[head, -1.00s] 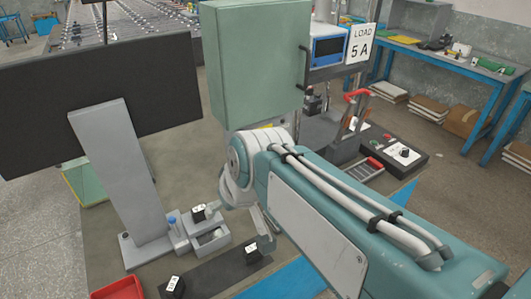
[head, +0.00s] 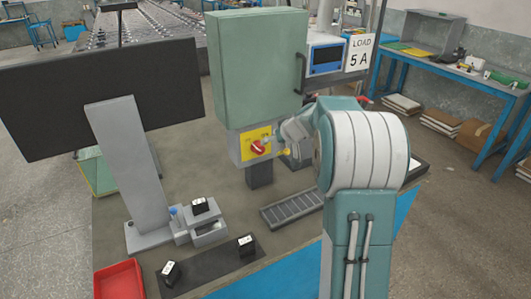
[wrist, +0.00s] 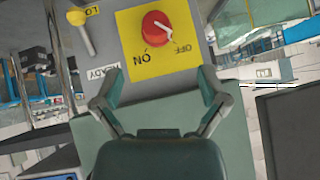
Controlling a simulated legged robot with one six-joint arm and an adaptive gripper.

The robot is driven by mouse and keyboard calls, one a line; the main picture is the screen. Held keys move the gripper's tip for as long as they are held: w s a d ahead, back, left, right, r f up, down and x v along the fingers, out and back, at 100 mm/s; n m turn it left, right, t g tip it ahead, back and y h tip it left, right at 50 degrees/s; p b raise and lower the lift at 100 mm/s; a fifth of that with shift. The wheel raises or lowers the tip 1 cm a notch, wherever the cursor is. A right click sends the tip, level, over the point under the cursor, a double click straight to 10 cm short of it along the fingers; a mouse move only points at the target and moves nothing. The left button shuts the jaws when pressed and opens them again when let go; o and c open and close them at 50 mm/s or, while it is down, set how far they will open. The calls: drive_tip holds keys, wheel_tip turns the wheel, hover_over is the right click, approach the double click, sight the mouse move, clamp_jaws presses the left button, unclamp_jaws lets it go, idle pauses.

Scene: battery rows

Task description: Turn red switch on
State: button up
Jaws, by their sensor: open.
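The red switch (head: 257,147) is a round knob on a yellow plate (head: 244,139), on a grey box below the green cabinet. In the wrist view the knob (wrist: 156,27) shows a white mark slanting towards the word OFF; the word ON is to its left. My gripper (head: 271,143) is close to the plate, seen small and partly hidden by my arm in the head view. In the wrist view my gripper (wrist: 160,86) is open and empty, its fingers apart and below the knob in the picture, not around it.
A yellow-tipped lever (wrist: 78,22) stands beside the plate. The green cabinet (head: 257,65) hangs above. A monitor (head: 100,90), a grey slotted tray (head: 291,209), a red tray (head: 120,281) and black-and-white blocks (head: 199,205) are on the bench.

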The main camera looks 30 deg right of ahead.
sight(261, 149)
drive_tip(key=x, duration=1.1)
drive_tip(key=shift+w+d+f, duration=0.1)
drive_tip(key=shift+d+f, duration=0.05)
drive_tip(key=shift+d, duration=0.2)
drive_tip(key=shift+a, duration=0.1)
drive_tip(key=shift+c, duration=0.3)
drive_tip(key=c, duration=1.1)
